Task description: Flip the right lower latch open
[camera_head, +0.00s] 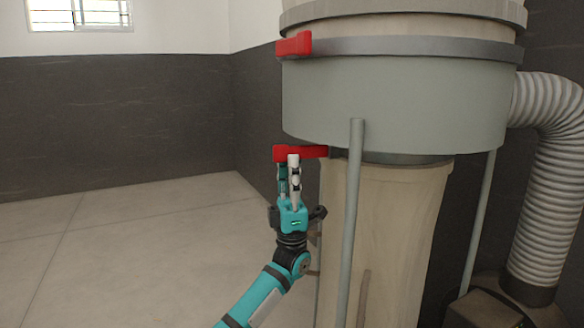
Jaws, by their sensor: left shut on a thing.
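A lower red latch (312,151) sits on the dark lower band, at the left side of the large cylindrical machine (400,105). It sticks out to the left, roughly level. My left gripper (287,165) reaches up from below, its fingers upright and shut on this latch near its outer end. The fingertips hide part of the latch. An upper red latch (294,45) sits on the grey band above, also at the left. No other lower latch shows, so I cannot tell from the picture which side this one is named for. My right gripper is out of view.
A grey leg (350,230) stands in front of the beige lower bag (400,235), just right of my gripper. Another leg (480,225) and a ribbed hose (549,190) stand at the right. The floor (130,240) at the left is clear.

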